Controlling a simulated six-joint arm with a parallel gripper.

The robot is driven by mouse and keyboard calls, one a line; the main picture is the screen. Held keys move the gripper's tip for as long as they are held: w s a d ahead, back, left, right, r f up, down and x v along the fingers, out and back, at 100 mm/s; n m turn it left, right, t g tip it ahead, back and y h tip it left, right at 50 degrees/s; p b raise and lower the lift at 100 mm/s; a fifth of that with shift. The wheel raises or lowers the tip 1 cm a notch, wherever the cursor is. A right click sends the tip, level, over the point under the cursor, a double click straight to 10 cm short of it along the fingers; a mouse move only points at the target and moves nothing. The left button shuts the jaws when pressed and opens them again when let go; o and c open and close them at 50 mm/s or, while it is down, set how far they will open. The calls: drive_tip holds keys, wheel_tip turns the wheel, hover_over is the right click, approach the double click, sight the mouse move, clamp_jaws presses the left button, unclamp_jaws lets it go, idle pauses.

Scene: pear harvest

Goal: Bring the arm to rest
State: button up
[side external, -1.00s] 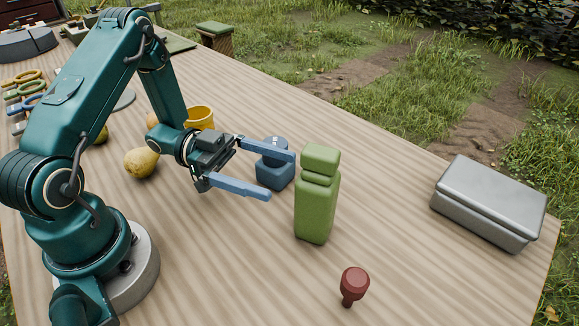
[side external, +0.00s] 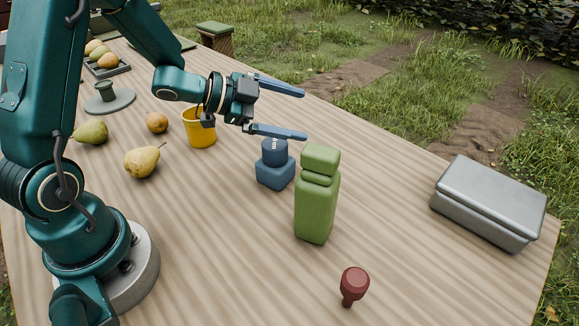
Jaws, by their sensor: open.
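My gripper (side external: 303,114) is open and empty, with its two blue fingers spread apart and pointing right. It is raised above the wooden table (side external: 410,255). In the picture its lower finger passes just above the blue bottle-like object (side external: 275,172). My arm is bent, with the forearm reaching down from the upper left to the wrist.
A green bottle (side external: 317,205) and a dark red stamp-like object (side external: 353,285) stand in front. A grey lidded box (side external: 490,205) lies right. A yellow cup (side external: 199,130), yellow pear (side external: 142,161), green pear (side external: 91,132) and brown fruit (side external: 157,122) are left. The table's middle right is clear.

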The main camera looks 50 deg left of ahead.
drive_tip(key=s+a+r+n+y, duration=0.5)
drive_tip(key=r+n+y, duration=0.2)
drive_tip(key=n+y, duration=0.15)
drive_tip(key=s+d+f+n+g+h, duration=0.1)
drive_tip(key=s+d+g, duration=0.1)
drive_tip(key=s, duration=0.6)
drive_tip(key=s+d+f+n+g+h, duration=0.1)
drive_tip(key=s+d+n+g, duration=0.1)
drive_tip(key=s, duration=0.5)
drive_tip(key=d+g, duration=0.1)
drive_tip(key=d, duration=0.1)
drive_tip(key=shift+s+d+g, duration=0.3)
drive_tip(key=shift+s+d, duration=0.05)
drive_tip(key=shift+s, duration=0.05)
drive_tip(key=shift+n, duration=0.25)
